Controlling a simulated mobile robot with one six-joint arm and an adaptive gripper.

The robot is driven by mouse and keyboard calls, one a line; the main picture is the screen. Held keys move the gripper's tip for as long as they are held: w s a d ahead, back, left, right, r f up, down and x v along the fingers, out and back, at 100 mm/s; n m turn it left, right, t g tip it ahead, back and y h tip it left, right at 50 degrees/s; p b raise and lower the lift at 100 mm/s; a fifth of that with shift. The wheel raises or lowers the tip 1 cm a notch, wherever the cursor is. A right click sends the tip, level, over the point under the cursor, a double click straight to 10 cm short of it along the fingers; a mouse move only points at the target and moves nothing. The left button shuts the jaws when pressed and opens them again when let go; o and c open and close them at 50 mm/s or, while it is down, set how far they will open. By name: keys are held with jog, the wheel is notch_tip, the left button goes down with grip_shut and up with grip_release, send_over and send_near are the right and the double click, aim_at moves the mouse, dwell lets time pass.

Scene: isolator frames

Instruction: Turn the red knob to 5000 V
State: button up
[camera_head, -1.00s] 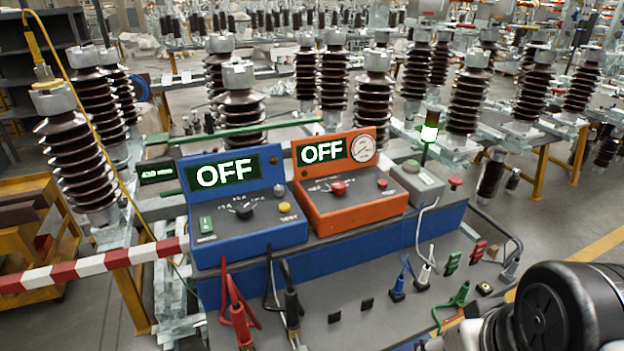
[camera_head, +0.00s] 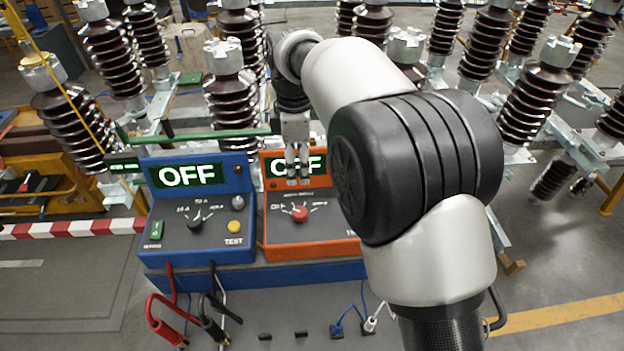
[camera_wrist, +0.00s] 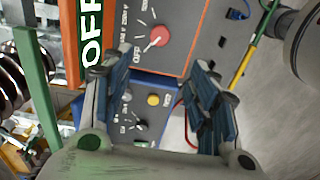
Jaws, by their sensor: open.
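The red knob (camera_head: 299,213) sits on the sloped face of the orange instrument box (camera_head: 328,248), whose display reads OFF and is partly hidden by my gripper. My gripper (camera_head: 298,180) is open and empty, a short way above and behind the knob in the head view. In the wrist view the red knob (camera_wrist: 159,36) lies beyond the fingertips, near the top centre, on the orange box. The open fingers of my gripper (camera_wrist: 155,75) show at either side of that view. Nothing touches the knob. The scale print beside it is too small to read surely.
A blue instrument box (camera_head: 195,240) with a black knob (camera_head: 195,222) and a yellow button (camera_head: 236,228) stands left of the orange box. Red and black leads hang in front. A green bar (camera_head: 200,136) runs behind. Brown insulators crowd the back.

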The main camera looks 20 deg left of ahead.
aim_at(300, 211)
notch_tip(300, 211, down, 18)
jog(key=b, duration=0.2)
jog(key=shift+r+b, duration=0.25)
jog(key=shift+b, duration=0.1)
jog(key=shift+c, duration=0.4)
jog(key=c, duration=1)
